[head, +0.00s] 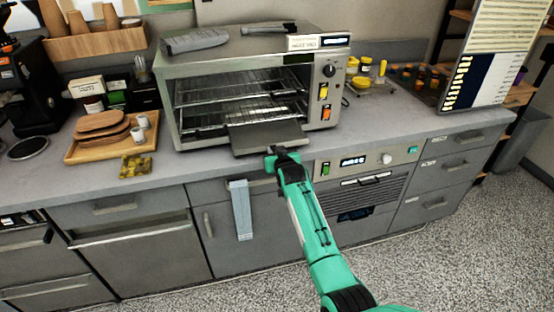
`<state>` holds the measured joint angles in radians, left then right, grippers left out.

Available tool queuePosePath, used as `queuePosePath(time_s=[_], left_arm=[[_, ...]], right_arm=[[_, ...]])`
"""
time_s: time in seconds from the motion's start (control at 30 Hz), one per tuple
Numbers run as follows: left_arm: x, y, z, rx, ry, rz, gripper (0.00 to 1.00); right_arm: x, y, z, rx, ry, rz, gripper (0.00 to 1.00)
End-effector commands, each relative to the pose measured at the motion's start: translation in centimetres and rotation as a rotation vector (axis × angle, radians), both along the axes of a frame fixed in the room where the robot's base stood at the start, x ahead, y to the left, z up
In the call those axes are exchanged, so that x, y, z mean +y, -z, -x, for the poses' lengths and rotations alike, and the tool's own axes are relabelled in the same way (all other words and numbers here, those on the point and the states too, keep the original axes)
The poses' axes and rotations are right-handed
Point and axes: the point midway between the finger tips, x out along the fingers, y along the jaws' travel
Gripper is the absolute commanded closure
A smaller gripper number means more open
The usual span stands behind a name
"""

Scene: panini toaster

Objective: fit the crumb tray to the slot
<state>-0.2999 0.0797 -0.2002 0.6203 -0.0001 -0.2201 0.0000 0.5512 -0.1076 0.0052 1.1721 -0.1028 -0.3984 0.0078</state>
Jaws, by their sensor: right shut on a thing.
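The crumb tray (262,137) is a flat, dark grey plate at the low front of the steel panini toaster (318,65). My right gripper (279,152) is shut on the front edge of the tray, right of its middle. The tray lies about level, with its front edge near the counter's front edge. Its far edge meets the toaster's lower front opening, where the slot is; I cannot tell how far it sits inside. The slot itself is hidden behind the tray. My left gripper is not in view.
The toaster's racks (230,95) show above the tray. A wooden tray (72,152) with boards and cups stands left, with a yellow patterned item (137,166) near it. Yellow containers (364,66) stand right. The grey counter (395,112) right of the toaster is partly clear.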

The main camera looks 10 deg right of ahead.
Motion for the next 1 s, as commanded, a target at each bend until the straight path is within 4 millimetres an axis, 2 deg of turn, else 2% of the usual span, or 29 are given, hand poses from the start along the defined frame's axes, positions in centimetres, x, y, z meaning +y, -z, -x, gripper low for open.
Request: queuePosePath(time_s=[0.37, 1.0], left_arm=[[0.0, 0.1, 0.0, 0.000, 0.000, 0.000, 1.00], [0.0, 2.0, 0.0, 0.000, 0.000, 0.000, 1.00]], right_arm=[[0.0, -0.1, -0.2, -0.002, 0.000, 0.000, 1.00], [0.1, 0.0, -2.4, -0.002, 0.000, 0.000, 1.00]])
